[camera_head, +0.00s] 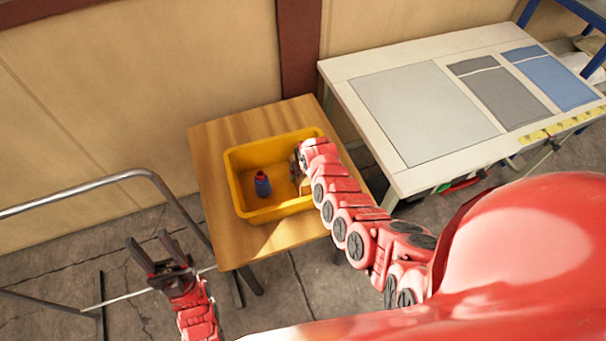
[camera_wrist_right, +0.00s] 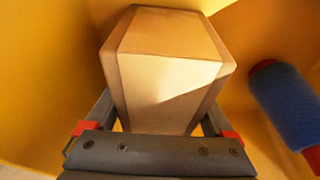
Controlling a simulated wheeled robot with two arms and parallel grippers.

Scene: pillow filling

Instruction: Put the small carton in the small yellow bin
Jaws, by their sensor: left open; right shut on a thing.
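The small carton (camera_wrist_right: 168,65) is tan and box-shaped with bevelled edges. In the right wrist view it sits between the fingers of my right gripper (camera_wrist_right: 155,130), which is shut on it. Yellow surfaces of the bin surround it there. In the head view the small yellow bin (camera_head: 240,203) stands on a wooden table, and my right arm reaches over its right side. The carton is mostly hidden by my arm there; a small tan part (camera_head: 306,186) shows inside the bin. My left gripper (camera_head: 152,250) is open and empty, left of the table.
A blue spool with red ends (camera_head: 263,185) stands in the bin, left of my right gripper; it also shows in the right wrist view (camera_wrist_right: 285,100). The wooden table (camera_head: 215,150) adjoins a white table (camera_head: 350,75) with flat cloths. A metal rail (camera_head: 80,193) runs at left.

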